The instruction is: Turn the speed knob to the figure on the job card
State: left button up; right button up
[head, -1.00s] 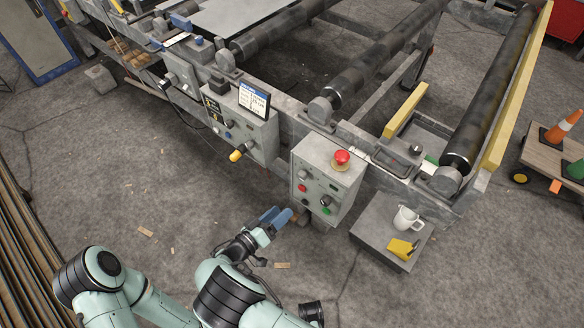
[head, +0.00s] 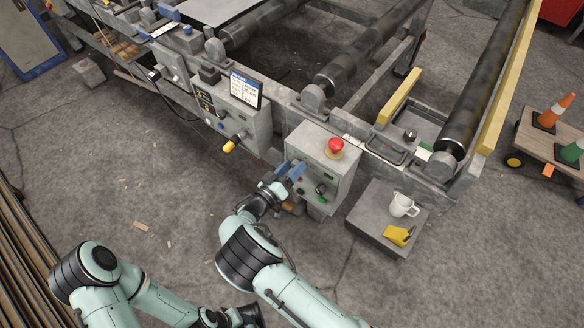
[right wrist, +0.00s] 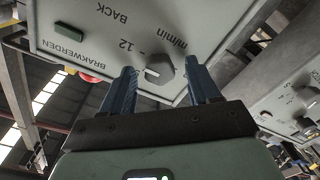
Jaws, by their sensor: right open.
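The grey control box (head: 322,158) with a red mushroom button (head: 335,147) stands at the centre of the head view. In the right wrist view its panel (right wrist: 85,22) appears upside down, with a grey knob (right wrist: 159,69) near "12" and "m/min". The knob's pointer is unclear. My right gripper (right wrist: 160,70) is open, its blue fingers on either side of the knob in the picture; contact cannot be told. In the head view this gripper (head: 289,171) is at the box front, covering part of it. The job card (head: 244,89), above the left console, is too small to read. My left gripper's fingers do not show.
The left console (head: 244,122) with a yellow-tipped handle (head: 229,146) stands beside the box. A low grey block (head: 366,225) at right holds a white jug (head: 403,205) and a yellow item (head: 398,235). Dark rollers (head: 370,47) lie behind. The floor in front is mostly clear.

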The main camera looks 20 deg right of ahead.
jog(key=shift+w+d, duration=0.1)
jog(key=shift+d, duration=0.05)
jog(key=c, duration=1)
jog(key=shift+c, duration=0.2)
